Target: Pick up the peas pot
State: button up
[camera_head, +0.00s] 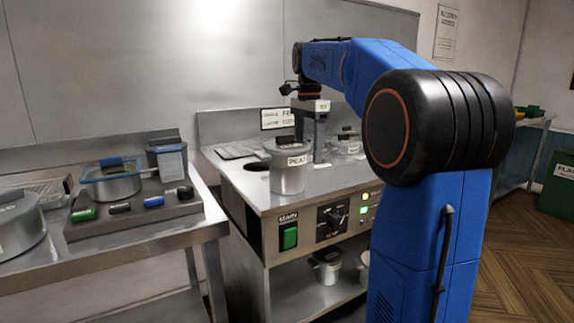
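The peas pot (287,179) is a grey metal pot with a lid and a white label reading "PEAS". It stands upright on the front left part of the steel range top (335,179). My gripper (309,150) points down at the pot's right and rear, close to its upper rim. One finger shows clearly to the right of the pot. The other is partly hidden near the lid. I cannot tell whether the gripper touches the pot or how far apart its fingers are.
Another lidded pot (348,142) stands behind on the range. The front panel has a green MAIN switch (290,238) and a knob (335,216). Pots stand on the shelf below. The left table holds a blue-rimmed pan (112,184) and a large pot (18,222).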

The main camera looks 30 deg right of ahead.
jog(key=shift+a+f, duration=0.15)
jog(key=shift+f, duration=1.95)
jog(key=c, duration=1.4)
jog(key=shift+c, duration=0.4)
jog(key=shift+r, duration=0.15)
